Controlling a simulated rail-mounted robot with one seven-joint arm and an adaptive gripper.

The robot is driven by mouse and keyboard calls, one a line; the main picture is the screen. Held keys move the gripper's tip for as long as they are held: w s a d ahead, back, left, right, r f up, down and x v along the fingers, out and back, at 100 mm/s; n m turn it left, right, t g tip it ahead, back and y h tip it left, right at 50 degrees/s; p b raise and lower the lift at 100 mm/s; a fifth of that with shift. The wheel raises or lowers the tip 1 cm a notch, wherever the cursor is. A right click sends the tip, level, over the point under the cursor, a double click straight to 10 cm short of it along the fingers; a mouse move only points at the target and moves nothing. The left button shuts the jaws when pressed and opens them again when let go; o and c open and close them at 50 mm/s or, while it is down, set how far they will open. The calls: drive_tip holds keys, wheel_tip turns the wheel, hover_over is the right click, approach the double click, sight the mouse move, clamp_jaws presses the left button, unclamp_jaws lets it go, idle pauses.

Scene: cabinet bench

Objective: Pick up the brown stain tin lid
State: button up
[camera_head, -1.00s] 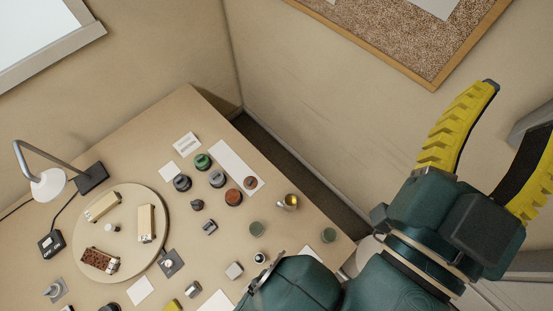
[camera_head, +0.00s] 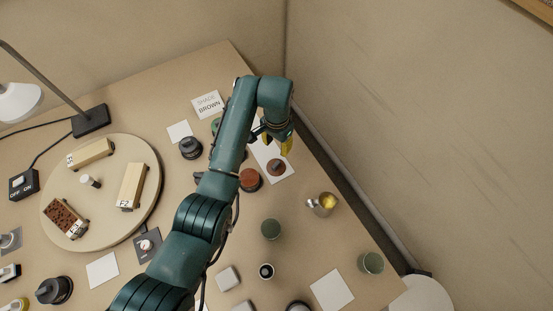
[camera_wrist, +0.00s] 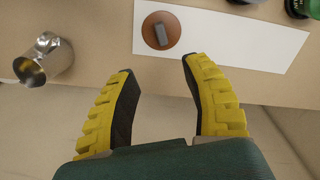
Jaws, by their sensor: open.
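A round brown lid with a dark grey block-like grip on top lies on a white strip; it shows in the wrist view (camera_wrist: 151,30) and the head view (camera_head: 276,168). My gripper (camera_wrist: 156,67) is open and empty, and its yellow fingertips point toward the lid without touching it. In the head view my gripper (camera_head: 287,146) is at the strip, just above the lid in the picture, partly hidden by my wrist. A tin with a brown top (camera_head: 250,180) stands left of the strip.
A metal cup (camera_head: 321,204) stands right of the lid in the head view. The white strip (camera_wrist: 240,42) has free room beside the lid.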

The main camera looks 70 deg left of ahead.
drive_tip(key=b, duration=0.2)
hover_over(276, 164)
drive_tip(key=f, duration=0.9)
drive_tip(key=shift+w+d+f, duration=0.1)
drive_tip(key=shift+d, duration=0.1)
wheel_tip(276, 164, down, 6)
drive_tip(key=shift+a+r+b, duration=0.15)
drive_tip(key=shift+r+b, duration=0.05)
drive_tip(key=shift+b, duration=1)
drive_tip(key=shift+c, duration=0.4)
clamp_jaws()
